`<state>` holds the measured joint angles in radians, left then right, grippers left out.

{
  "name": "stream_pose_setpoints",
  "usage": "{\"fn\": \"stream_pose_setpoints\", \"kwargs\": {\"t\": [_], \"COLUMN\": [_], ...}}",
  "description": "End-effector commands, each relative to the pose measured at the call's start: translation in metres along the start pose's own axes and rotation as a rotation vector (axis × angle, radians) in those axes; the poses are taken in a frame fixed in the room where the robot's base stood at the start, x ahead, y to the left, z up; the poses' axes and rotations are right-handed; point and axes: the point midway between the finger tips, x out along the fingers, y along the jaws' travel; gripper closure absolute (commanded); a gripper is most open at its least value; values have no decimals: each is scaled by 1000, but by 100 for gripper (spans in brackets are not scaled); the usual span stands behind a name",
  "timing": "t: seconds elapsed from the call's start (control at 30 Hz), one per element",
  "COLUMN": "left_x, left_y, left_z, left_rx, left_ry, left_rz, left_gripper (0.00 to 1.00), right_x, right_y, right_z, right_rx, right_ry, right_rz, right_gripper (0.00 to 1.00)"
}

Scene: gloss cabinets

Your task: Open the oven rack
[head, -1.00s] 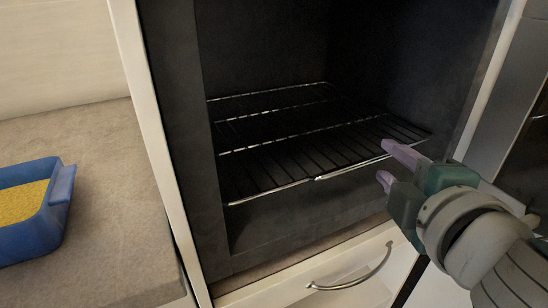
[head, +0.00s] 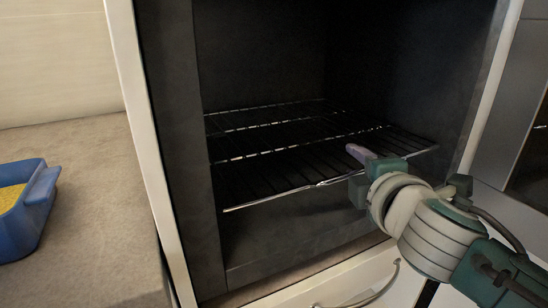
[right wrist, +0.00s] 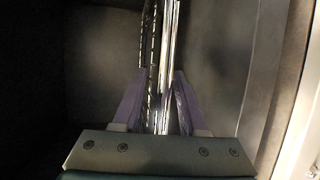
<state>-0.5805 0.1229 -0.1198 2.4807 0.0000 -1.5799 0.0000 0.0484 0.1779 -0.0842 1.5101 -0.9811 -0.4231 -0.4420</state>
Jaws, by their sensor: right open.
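The dark wire oven rack (head: 262,178) lies level inside the open oven (head: 265,55), with its bright front bar toward me. My right gripper (head: 354,164) is at the rack's front edge, right of its middle. One purple finger shows above the rack in the head view; the other finger is mostly hidden. In the right wrist view, the rack (right wrist: 164,45) runs between the two spread fingers of the gripper (right wrist: 160,76). The jaws are open around the rack's edge, with a gap visible at each side. My left gripper is not in view.
A white drawer front (head: 345,280) with a curved metal handle (head: 365,300) is below the oven. The oven's side walls bound the rack. A grey counter (head: 100,200) with a blue tray (head: 35,215) is at left.

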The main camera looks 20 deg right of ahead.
Motion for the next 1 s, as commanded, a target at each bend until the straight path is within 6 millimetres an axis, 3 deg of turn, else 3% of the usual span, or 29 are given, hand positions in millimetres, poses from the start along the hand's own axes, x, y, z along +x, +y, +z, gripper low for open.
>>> {"fn": "stream_pose_setpoints", "kwargs": {"t": [0.27,0.63,1.0], "left_x": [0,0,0], "left_y": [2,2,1], "left_z": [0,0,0], "left_rx": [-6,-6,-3], "left_ry": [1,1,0], "left_rz": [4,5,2], "left_gripper": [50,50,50], "right_x": [2,2,2], "right_y": [0,2,6], "right_z": [0,0,-1], "right_rx": [0,1,2], "right_ry": [0,1,3], "right_rz": [0,4,12], "right_gripper": [58,99,100]}}
